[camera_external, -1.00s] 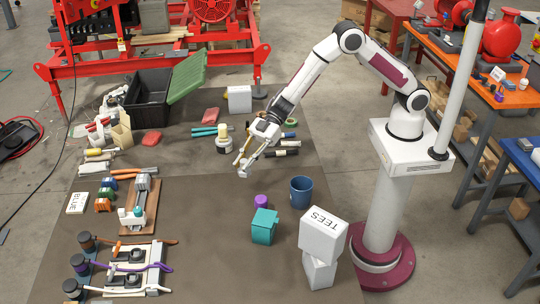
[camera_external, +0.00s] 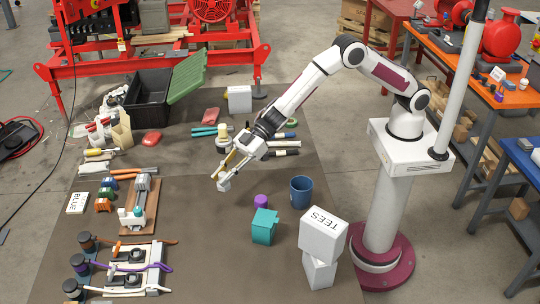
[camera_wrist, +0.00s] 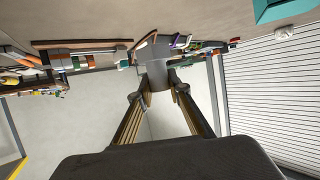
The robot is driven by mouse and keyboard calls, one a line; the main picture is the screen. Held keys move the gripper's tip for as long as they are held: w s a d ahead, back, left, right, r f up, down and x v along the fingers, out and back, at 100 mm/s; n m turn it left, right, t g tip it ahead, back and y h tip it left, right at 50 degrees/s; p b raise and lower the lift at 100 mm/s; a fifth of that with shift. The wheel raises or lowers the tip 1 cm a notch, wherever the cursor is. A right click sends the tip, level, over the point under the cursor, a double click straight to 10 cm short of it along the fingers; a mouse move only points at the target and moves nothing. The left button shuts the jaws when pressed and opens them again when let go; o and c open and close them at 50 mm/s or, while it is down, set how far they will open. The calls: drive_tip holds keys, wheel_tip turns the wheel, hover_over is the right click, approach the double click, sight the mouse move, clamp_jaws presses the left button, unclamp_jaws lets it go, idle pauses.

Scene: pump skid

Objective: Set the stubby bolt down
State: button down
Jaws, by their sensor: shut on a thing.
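My gripper (camera_external: 226,177) is shut on the stubby bolt (camera_external: 223,185), a small pale grey piece at its fingertips. In the external view it hangs over the bare part of the dark mat (camera_external: 205,235), right of the wooden board with the grey vise-like fixture. In the wrist view the bolt (camera_wrist: 158,76) shows as a grey block between the two fingertips of my gripper (camera_wrist: 158,92). The fingers hide part of the bolt. Its exact height above the mat is hard to tell.
The wooden board (camera_external: 128,222) lies left. The mat's middle is clear.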

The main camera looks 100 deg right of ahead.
sight(224, 189)
drive_tip(key=shift+f, duration=3.1)
drive_tip(key=shift+f, duration=1.9)
drive_tip(key=shift+f, duration=0.1)
drive_tip(key=c, duration=1.9)
unclamp_jaws()
drive_tip(key=shift+s+d, duration=0.1)
drive_tip(key=shift+v, duration=5.95)
